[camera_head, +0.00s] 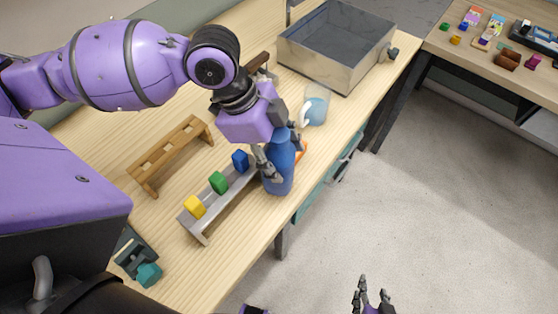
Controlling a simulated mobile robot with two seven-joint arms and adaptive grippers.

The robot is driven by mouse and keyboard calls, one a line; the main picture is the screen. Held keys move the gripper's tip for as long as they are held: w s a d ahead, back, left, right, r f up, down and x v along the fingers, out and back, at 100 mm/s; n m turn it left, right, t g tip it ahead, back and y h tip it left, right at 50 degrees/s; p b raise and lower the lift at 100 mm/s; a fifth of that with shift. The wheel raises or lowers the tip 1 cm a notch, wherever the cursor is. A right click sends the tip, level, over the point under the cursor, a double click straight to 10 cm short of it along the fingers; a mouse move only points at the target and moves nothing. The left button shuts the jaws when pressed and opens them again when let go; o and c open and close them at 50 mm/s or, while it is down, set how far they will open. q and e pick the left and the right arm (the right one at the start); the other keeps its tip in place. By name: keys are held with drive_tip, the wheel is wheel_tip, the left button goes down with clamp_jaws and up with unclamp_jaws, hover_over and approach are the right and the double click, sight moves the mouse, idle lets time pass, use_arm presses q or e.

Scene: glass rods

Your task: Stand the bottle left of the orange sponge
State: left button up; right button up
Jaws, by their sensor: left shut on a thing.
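I cannot tell whether the bottle's base touches the table. A small strip of orange (303,149) shows just right of the bottle and gripper; it looks like the orange sponge, mostly hidden behind them. My right gripper (372,296) is at the bottom edge of the view, over the floor, with its fingers apart and nothing between them.
A grey rack (206,222) with yellow, green and blue blocks lies left of the bottle. A wooden rack (168,156) stands further left. A clear vessel with light-blue contents (316,108) and a grey bin (345,70) stand behind. A teal block (148,275) is at the near left.

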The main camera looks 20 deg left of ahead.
use_arm(q)
drive_tip(key=shift+d+f, duration=0.1)
drive_tip(key=shift+f, duration=1.3)
drive_tip(key=o, duration=1.7)
drive_tip(key=v, duration=1.2)
drive_tip(key=shift+p, duration=0.35)
